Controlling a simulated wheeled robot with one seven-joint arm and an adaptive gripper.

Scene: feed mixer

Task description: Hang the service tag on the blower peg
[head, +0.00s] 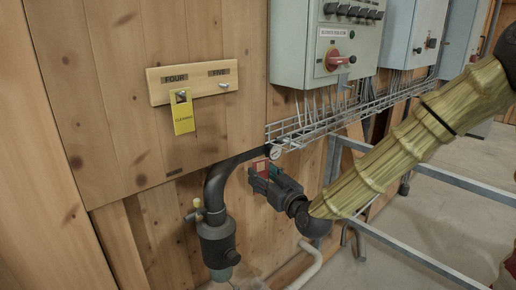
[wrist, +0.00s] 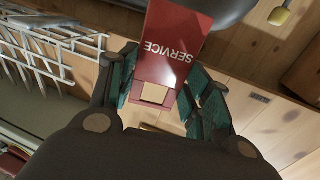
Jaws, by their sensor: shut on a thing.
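The red service tag (head: 260,165) is held in my gripper (head: 268,175), in front of the wooden wall beside the black pipe. In the wrist view the tag (wrist: 172,45) stands out between the two green-padded fingers of my gripper (wrist: 165,88), its word SERVICE upside down. A pale square shows at its near end. A peg board (head: 195,83) on the wall has pegs labelled FOUR and FIVE. A yellow CLEANING tag (head: 183,112) hangs at FOUR; the FIVE peg (head: 224,86) is bare. I cannot tell which peg is the blower's.
The black pipe (head: 215,190) with a valve stands left of my gripper. Grey control boxes (head: 325,45) hang above the tray. Metal rails (head: 440,178) run at the right.

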